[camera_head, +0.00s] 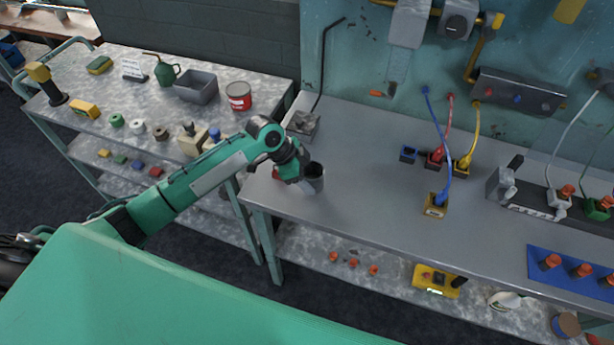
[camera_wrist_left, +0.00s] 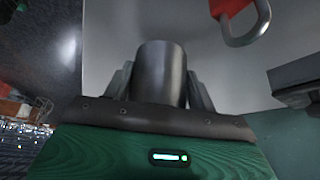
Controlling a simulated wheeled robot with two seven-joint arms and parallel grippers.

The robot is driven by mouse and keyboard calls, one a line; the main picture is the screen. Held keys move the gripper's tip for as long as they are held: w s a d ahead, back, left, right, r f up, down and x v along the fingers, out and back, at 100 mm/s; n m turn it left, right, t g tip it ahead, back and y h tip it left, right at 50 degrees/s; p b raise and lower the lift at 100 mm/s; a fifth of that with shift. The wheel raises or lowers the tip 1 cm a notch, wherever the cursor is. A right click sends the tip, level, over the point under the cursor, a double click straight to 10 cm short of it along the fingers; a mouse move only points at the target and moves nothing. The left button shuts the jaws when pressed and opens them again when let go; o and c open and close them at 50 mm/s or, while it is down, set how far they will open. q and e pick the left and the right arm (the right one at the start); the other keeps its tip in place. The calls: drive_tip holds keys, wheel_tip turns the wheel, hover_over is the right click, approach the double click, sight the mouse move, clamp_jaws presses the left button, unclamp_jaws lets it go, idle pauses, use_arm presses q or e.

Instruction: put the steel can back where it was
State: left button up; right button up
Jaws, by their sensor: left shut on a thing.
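The steel can (camera_head: 313,178) is a plain grey cylinder at the left end of the grey workbench (camera_head: 365,210). My left gripper (camera_head: 308,177) is shut on it from the left side, and the green wrist hides part of it. In the left wrist view the can (camera_wrist_left: 160,75) stands upright between the two fingers, with one finger on each side. I cannot tell whether its base touches the bench top. My right gripper is not in view.
A red object with a metal loop (camera_wrist_left: 240,15) lies close by in the wrist view. A grey box with a bent black rod (camera_head: 301,123) stands behind the can. Cable blocks (camera_head: 434,206) stand to the right. A galvanized cart (camera_head: 125,60) holds several items at left.

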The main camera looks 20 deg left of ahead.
use_arm(q)
drive_tip(key=shift+f, duration=0.6)
drive_tip(key=shift+f, duration=0.15)
drive_tip(key=o, duration=1.1)
drive_tip(key=shift+a+r, duration=0.25)
drive_tip(key=shift+r, duration=0.2)
drive_tip(key=shift+b+v, duration=1.2)
drive_tip(key=shift+v, duration=4.45)
